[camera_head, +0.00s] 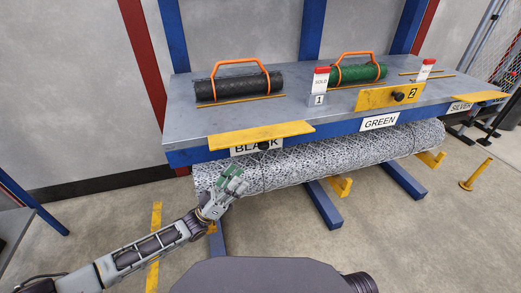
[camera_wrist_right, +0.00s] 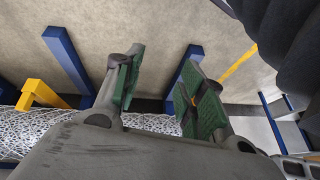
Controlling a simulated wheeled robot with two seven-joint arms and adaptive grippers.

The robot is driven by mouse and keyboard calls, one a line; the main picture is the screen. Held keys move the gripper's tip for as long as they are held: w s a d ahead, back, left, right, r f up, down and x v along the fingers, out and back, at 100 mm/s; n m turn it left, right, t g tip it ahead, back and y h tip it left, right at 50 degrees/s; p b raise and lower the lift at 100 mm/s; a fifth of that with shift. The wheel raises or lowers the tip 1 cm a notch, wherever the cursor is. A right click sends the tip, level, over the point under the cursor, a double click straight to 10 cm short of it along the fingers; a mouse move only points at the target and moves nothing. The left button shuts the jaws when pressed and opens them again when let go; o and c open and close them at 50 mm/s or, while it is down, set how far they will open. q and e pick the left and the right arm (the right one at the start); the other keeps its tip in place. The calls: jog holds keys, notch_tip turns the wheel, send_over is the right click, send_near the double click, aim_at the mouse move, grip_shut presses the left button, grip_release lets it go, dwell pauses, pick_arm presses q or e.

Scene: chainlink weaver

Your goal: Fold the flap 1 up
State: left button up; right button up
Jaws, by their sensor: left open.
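Flap 1 (camera_head: 260,134) is a yellow plate at the front left edge of the grey table, lying about level. It juts out over the edge and partly covers the BLACK label (camera_head: 243,149); a dark knob (camera_head: 265,145) shows under it. My left gripper (camera_head: 236,180) is open, below and a little left of the knob, in front of the mesh roll (camera_head: 330,157). It is apart from the flap. My right gripper (camera_wrist_right: 160,85) shows in the right wrist view, its green-padded fingers apart with nothing between them. It is not in the head view.
Yellow flap 2 (camera_head: 384,97) stands upright, with its knob facing forward. A black roll (camera_head: 238,86) and a green roll (camera_head: 358,74) with orange handles lie on the table (camera_head: 205,118). Blue feet (camera_head: 322,203) and yellow brackets (camera_head: 341,187) stick out below the mesh roll.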

aim_at(261, 148)
pick_arm(q)
jog(key=b+x, duration=0.1)
jog(key=x, duration=1)
jog(key=shift+w+d+r, duration=0.1)
jog(key=shift+d+r, duration=0.1)
jog(key=shift+r, duration=0.1)
jog(key=shift+d+r, duration=0.1)
pick_arm(e)
jog(key=f, duration=0.1)
jog(key=a+f, duration=0.1)
jog(key=f, duration=0.1)
jog(key=shift+w+f+t+y, duration=0.1)
jog(key=shift+w+t+y, duration=0.1)
jog(key=shift+t+y, duration=0.1)
jog(key=shift+s, duration=0.1)
pick_arm(q)
grip_shut()
